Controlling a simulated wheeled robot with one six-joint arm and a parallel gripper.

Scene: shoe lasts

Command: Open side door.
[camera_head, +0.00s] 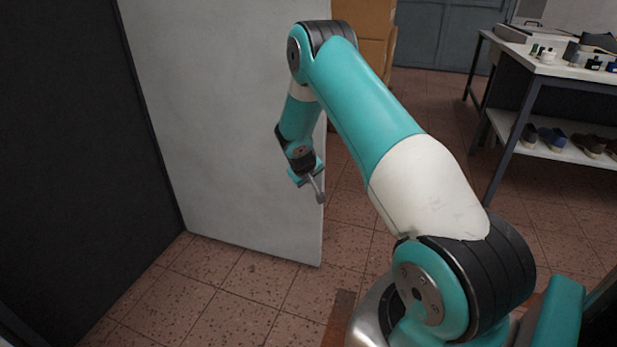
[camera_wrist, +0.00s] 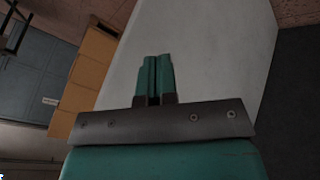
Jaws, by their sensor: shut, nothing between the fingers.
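The side door is a plain light grey panel (camera_head: 225,120), standing at an angle from the dark wall at left, with its free edge toward the middle of the head view. It also shows as a pale panel (camera_wrist: 215,60) in the wrist view. My gripper (camera_head: 307,176) is in front of the door near its free edge. A small grey lever, seemingly the door handle (camera_head: 317,190), shows just beside the fingers; I cannot tell whether they touch. In the wrist view, my gripper's teal fingers (camera_wrist: 155,62) are together with nothing between them. No handle shows there.
A dark wall panel (camera_head: 60,130) is at left. Brown cartons (camera_head: 365,35) stand behind the door's free edge. A white table (camera_head: 560,68) with bottles and shoes is at right. Grey-blue doors (camera_head: 440,35) are at the back.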

